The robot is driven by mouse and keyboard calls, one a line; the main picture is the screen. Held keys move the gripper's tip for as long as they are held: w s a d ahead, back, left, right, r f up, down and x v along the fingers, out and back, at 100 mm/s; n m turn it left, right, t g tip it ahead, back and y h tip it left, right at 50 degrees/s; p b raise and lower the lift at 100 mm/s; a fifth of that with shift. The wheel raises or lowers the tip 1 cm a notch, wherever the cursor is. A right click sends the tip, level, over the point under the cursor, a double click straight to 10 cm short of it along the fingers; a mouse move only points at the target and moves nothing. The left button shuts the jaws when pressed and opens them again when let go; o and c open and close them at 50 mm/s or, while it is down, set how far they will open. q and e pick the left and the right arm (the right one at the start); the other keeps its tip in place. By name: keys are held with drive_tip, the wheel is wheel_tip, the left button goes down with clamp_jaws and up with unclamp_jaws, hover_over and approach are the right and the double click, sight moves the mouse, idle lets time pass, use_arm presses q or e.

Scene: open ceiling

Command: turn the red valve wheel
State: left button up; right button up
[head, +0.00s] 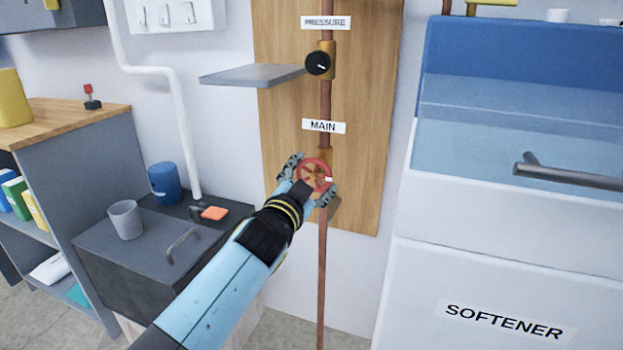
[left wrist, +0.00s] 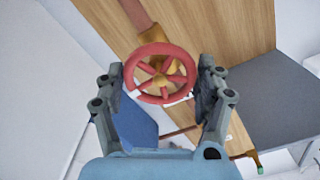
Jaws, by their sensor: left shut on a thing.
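The red valve wheel (head: 313,174) sits on a copper pipe under the MAIN label (head: 324,126), on a wooden board. My left gripper (head: 308,184) reaches up to it from the lower left, with a finger on each side of the rim. In the left wrist view the spoked red wheel (left wrist: 160,73) lies between the two fingers of my left gripper (left wrist: 162,88), which is shut on it. My arm hides part of the pipe fitting below the wheel. My right gripper does not show.
A grey shelf (head: 252,75) juts out left of the pipe, above the wheel. A dark cabinet (head: 150,262) is at lower left.

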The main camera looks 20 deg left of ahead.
use_arm(q)
drive_tip(key=shift+m, duration=0.3)
drive_tip(key=o, duration=1.2)
drive_tip(key=s, duration=1.2)
drive_tip(key=shift+a, duration=0.2)
